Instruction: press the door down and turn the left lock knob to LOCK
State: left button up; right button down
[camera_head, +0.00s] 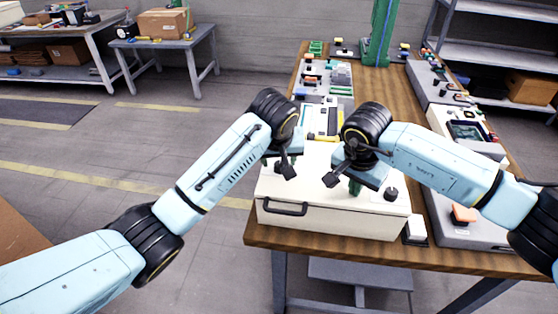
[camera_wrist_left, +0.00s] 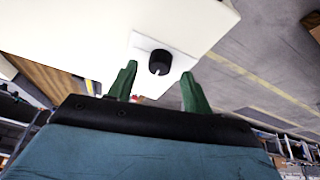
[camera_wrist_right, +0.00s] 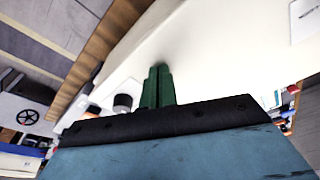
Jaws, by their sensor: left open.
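The white door (camera_head: 330,205) is the lid of a box on the wooden bench, with a black handle (camera_head: 285,208) on its front. In the left wrist view, the left lock knob (camera_wrist_left: 159,62) is black and round with a white mark, on a white plate. My left gripper (camera_wrist_left: 158,74) is open, its green fingers on either side of the knob in that view; contact cannot be told. In the head view my left gripper hides this knob. My right gripper (camera_wrist_right: 160,70) has its fingers together, tips at or very near the door's surface. The right knob (camera_head: 391,194) stands beside it.
The bench (camera_head: 262,232) carries several devices behind and to the right of the box. A small white block (camera_head: 415,230) and a grey panel with an orange piece (camera_head: 464,214) lie at the right. The floor left of the bench is clear.

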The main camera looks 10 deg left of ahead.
pick_arm(q)
jog(key=shift+x, duration=0.85)
pick_arm(e)
jog(key=shift+s+f, duration=0.1)
jog(key=shift+f, duration=0.05)
pick_arm(q)
jog(key=shift+c, duration=0.4)
jog(key=c, duration=0.9)
pick_arm(e)
jog(key=shift+d, duration=0.1)
